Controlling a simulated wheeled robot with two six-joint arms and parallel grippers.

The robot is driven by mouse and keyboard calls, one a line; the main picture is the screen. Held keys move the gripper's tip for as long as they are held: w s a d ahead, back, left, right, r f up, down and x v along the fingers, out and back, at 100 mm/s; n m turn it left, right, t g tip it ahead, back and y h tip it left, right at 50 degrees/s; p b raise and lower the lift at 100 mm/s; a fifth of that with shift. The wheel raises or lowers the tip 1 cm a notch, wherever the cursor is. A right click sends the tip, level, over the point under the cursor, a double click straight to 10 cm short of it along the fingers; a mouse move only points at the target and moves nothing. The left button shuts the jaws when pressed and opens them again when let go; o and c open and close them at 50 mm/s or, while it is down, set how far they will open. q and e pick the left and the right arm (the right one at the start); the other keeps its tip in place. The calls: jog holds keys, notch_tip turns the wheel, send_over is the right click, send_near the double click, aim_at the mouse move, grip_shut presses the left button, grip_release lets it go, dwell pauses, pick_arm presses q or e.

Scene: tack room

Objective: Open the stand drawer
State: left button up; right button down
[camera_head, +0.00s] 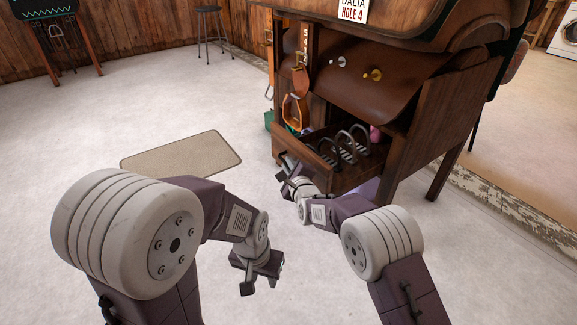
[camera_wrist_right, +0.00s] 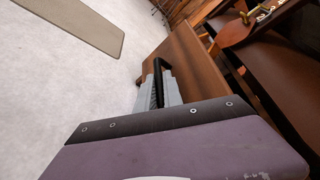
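The wooden stand (camera_head: 430,115) is at the upper right of the head view. Its drawer (camera_head: 322,172) is pulled out, with its inside and contents showing from above. The drawer's brown front panel (camera_wrist_right: 196,62) fills the middle of the right wrist view, with a black bar handle (camera_wrist_right: 164,68) on it. My right gripper (camera_head: 288,172) is at the drawer front. In the wrist view its grey fingers (camera_wrist_right: 159,92) are close on both sides of the handle, shut on it. My left gripper (camera_head: 261,284) hangs over bare floor, empty, fingers apart.
Several grey metal loops (camera_head: 350,145) and a pink thing (camera_head: 375,133) are in the drawer. Orange-brown tack (camera_head: 293,108) hangs beside it. A beige mat (camera_head: 182,155) lies on the floor at left. A stool (camera_head: 210,30) stands at the back. The floor before the stand is clear.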

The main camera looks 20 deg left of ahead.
jog(key=c, duration=1.8)
grip_release()
jog(key=shift+o, duration=0.2)
jog(key=shift+s+d, duration=0.1)
jog(key=shift+s+d+r+p, duration=0.2)
jog(key=shift+s+p, duration=0.1)
jog(key=shift+p, duration=0.15)
jog(key=p+v, duration=0.3)
jog(key=v, duration=0.5)
jog(key=shift+f+p, duration=0.2)
jog(key=shift+p, duration=0.15)
